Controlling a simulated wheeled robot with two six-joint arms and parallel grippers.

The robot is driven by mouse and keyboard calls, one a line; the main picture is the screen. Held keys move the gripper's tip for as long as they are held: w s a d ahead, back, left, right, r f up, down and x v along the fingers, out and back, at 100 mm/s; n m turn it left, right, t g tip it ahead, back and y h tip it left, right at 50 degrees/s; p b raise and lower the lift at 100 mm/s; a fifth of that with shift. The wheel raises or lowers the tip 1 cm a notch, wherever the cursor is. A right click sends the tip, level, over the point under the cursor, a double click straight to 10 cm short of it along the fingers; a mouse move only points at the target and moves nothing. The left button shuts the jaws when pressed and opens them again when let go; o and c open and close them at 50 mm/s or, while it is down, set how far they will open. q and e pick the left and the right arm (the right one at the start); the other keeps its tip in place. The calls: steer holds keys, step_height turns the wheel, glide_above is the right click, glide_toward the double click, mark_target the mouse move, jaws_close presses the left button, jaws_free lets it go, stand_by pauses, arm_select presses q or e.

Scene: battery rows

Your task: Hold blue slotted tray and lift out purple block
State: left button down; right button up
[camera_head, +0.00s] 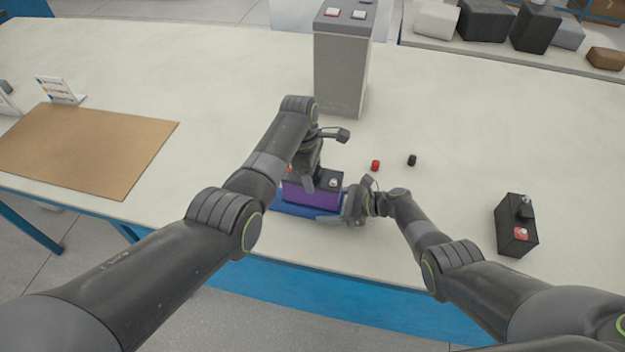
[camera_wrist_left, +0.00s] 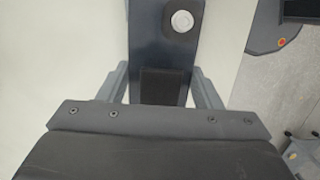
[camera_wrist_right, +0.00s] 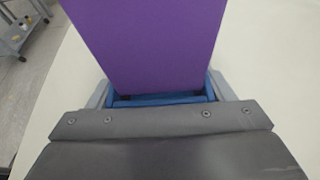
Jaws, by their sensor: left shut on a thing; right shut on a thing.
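The purple block (camera_head: 312,194) has a black top with terminals and stands upright at the blue slotted tray (camera_head: 290,210) near the table's front edge. My left gripper (camera_head: 315,182) comes from above and is shut on the block's dark upper part (camera_wrist_left: 165,50). My right gripper (camera_head: 352,206) is shut on the right end of the tray. In the right wrist view, the purple face (camera_wrist_right: 150,45) rises above the tray's blue end (camera_wrist_right: 160,99), and its lower edge shows there. I cannot tell whether the block's base is clear of the tray.
A grey box (camera_head: 341,75) with buttons stands behind. A red cap (camera_head: 375,165) and a black cap (camera_head: 412,160) lie right of the block. A black battery (camera_head: 515,225) stands at the right. A brown mat (camera_head: 85,148) lies left. The table between is clear.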

arm_select(q)
steer(key=shift+r, duration=2.85)
arm_select(e)
steer(key=shift+s+f, duration=0.1)
steer(key=o, duration=1.2)
steer(key=shift+d, duration=0.1)
steer(key=shift+v, duration=5.95)
steer(key=shift+f, duration=0.1)
